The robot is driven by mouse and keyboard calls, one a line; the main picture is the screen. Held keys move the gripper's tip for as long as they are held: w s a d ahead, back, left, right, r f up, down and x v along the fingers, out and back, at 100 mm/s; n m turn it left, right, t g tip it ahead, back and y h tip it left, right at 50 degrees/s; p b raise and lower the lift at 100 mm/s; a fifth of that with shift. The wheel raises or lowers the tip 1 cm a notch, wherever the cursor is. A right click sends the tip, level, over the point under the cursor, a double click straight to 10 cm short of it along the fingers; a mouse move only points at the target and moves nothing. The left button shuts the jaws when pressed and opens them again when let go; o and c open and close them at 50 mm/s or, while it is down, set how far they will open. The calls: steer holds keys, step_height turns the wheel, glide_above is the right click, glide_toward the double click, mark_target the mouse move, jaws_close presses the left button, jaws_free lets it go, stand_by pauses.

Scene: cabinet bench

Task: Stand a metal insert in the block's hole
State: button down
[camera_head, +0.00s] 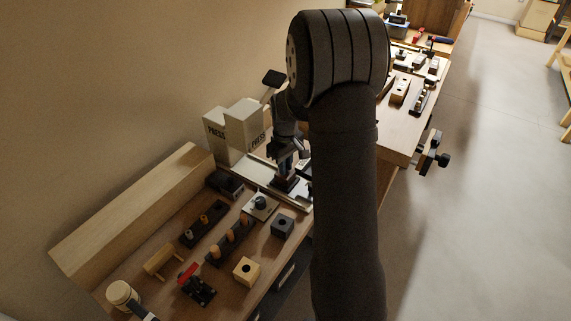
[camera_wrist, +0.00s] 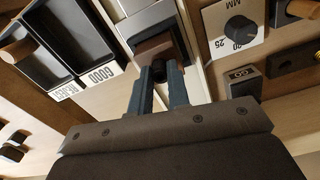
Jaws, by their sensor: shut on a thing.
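My gripper (camera_wrist: 162,74) is shut on a small dark piece, likely the metal insert, mostly hidden between the fingers in the wrist view. The fingertips are right at a brown block (camera_wrist: 155,48) that sits in a grey fixture. I cannot tell whether the piece is in the block's hole or just above it. In the head view my gripper (camera_head: 285,166) points down over the fixture's dark base, partly hidden by my arm.
White boxes marked PRESS (camera_head: 244,125) stand behind the gripper. GOOD and REJECT trays (camera_wrist: 70,45), a dial plate (camera_wrist: 238,30) and a GO gauge (camera_wrist: 243,84) are close by. A pale block with a hole (camera_head: 246,271) and a dark block (camera_head: 282,226) stand in front.

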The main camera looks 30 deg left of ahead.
steer(key=shift+f, duration=0.25)
stand_by(0.4)
steer(key=c, duration=1.1)
jaws_free()
steer(key=shift+r, duration=0.1)
steer(key=shift+r, duration=3.45)
steer(key=shift+f, duration=0.15)
steer(key=shift+f, duration=3.4)
steer(key=shift+r, duration=0.1)
steer(key=shift+r, duration=4.05)
